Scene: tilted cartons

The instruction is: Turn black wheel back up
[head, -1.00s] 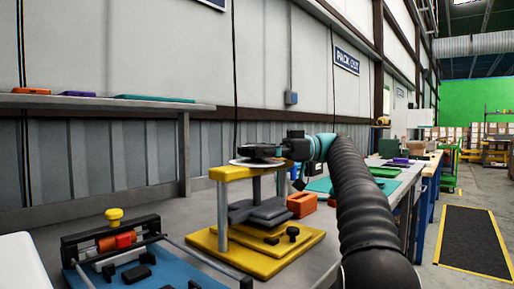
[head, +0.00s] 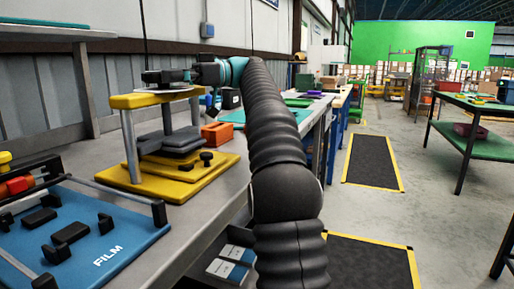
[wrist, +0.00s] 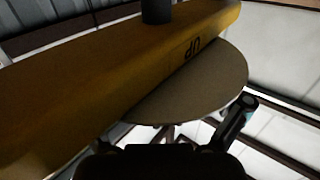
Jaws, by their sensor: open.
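A yellow press (head: 185,95) stands on the bench at the left in the head view. The black wheel (head: 158,76) is on top of it, above a pale round disc (head: 150,93). My gripper (head: 181,76) is open and reaches the wheel from the right. Its dark fingers merge with the wheel, so contact is unclear. In the wrist view, the yellow beam (wrist: 80,85) bears upside-down "UP" lettering beside the pale disc (wrist: 195,90). One of my fingers shows right of the disc. A dark shape along the bottom hides much of the wheel area.
A blue film fixture (head: 125,235) lies at front left on the bench. An orange block (head: 217,134) sits right of the press. A grey shelf (head: 40,33) is behind at the left. Open floor with a dark mat (head: 373,160) lies to the right.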

